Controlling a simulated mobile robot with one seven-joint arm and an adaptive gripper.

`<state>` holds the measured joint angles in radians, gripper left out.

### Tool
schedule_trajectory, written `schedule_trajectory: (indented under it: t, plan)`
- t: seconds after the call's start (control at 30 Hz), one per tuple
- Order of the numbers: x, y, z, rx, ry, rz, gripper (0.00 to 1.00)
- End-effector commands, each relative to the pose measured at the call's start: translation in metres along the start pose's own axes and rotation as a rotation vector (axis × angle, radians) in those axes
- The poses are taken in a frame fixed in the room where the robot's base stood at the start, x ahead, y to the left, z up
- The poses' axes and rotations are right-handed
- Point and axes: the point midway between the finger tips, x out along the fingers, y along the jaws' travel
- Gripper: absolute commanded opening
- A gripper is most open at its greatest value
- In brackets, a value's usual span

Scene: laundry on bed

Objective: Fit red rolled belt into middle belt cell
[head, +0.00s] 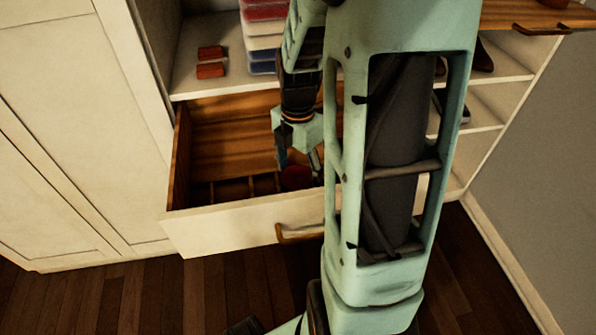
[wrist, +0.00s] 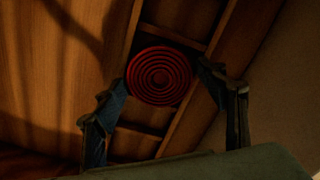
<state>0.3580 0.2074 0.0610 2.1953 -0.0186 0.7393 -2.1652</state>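The red rolled belt (wrist: 158,76) shows end-on as a round coil in the wrist view. It lies over or in a cell of the drawer's wooden divider strip, between two short crosspieces; how deep it sits I cannot tell. In the head view the belt (head: 296,178) is just below my gripper (head: 299,165), inside the drawer front. In the wrist view my gripper (wrist: 163,78) has its fingers spread on either side of the belt. The left fingertip is close to or touching it, with a small gap at the right fingertip.
The open drawer (head: 195,228) has a bare wooden floor behind the divider cells (head: 232,188). My arm hides the drawer's right part.

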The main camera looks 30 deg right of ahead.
Motion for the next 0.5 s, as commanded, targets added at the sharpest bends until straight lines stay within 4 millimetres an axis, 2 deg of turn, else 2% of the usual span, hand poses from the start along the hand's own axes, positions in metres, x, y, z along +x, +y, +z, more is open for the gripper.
schedule_trajectory:
  t: [0.33, 0.5]
  plan:
    - [-0.002, 0.000, 0.000, 0.000, 0.000, 0.000, 0.74]
    - [-0.021, 0.001, 0.000, 0.000, -0.001, 0.002, 0.74]
